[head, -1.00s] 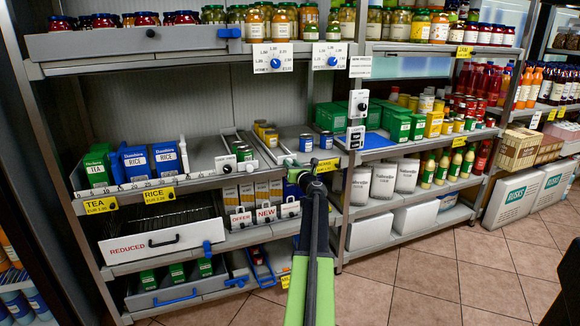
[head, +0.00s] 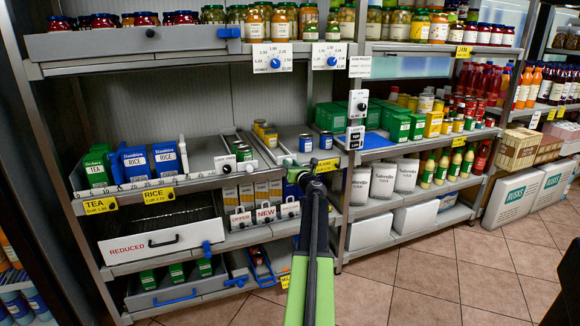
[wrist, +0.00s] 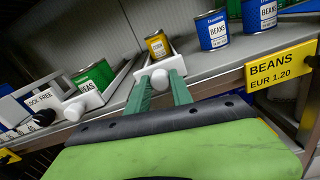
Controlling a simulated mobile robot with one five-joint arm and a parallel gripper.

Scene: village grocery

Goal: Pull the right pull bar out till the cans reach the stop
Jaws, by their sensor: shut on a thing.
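In the wrist view, the right pull bar's white round knob (wrist: 160,78) sits between the green fingers of my gripper (wrist: 160,88), which is shut on it. A yellow can (wrist: 158,44) stands in the lane behind this bar, set back from the front edge. The left pull bar's white knob (wrist: 75,110) is left of my gripper, with a green can (wrist: 93,76) close behind it. In the head view, my gripper (head: 289,168) is at the shelf front, partly hidden by my arm. The yellow cans (head: 266,134) stand farther back than the green cans (head: 242,153).
Blue bean cans (head: 305,143) stand just right of the lane, above a yellow price tag (wrist: 280,75). Below are white-fronted bins (head: 265,214). The tiled floor in front is clear.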

